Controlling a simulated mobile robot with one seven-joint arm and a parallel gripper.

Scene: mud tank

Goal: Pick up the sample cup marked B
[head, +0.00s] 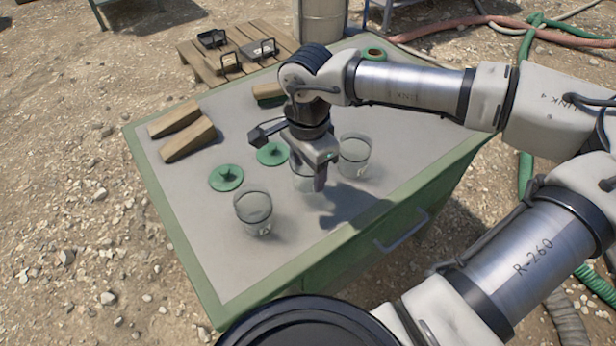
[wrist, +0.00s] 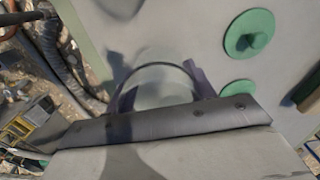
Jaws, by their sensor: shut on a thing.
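Three clear sample cups stand in a row at the table's middle. The near left cup (head: 255,212) and the right cup (head: 356,155) stand free. My gripper (head: 312,178) points down over the middle cup (head: 302,184) and is shut on it. In the wrist view, this cup's rim (wrist: 160,85) shows between the two dark fingers, partly hidden by the gripper body. Another cup (wrist: 120,6) shows at the top edge of that view. No letter is readable on any cup, so I cannot tell which is marked B. The held cup is at or close to the tabletop.
The green-edged table (head: 285,268) has two green lids (head: 226,177) (head: 272,154) behind the cups and wooden wedges (head: 188,139) at left. A green ring (head: 375,55) lies at the back. A pallet (head: 228,62) and a metal drum (head: 321,22) stand beyond. The front left tabletop is clear.

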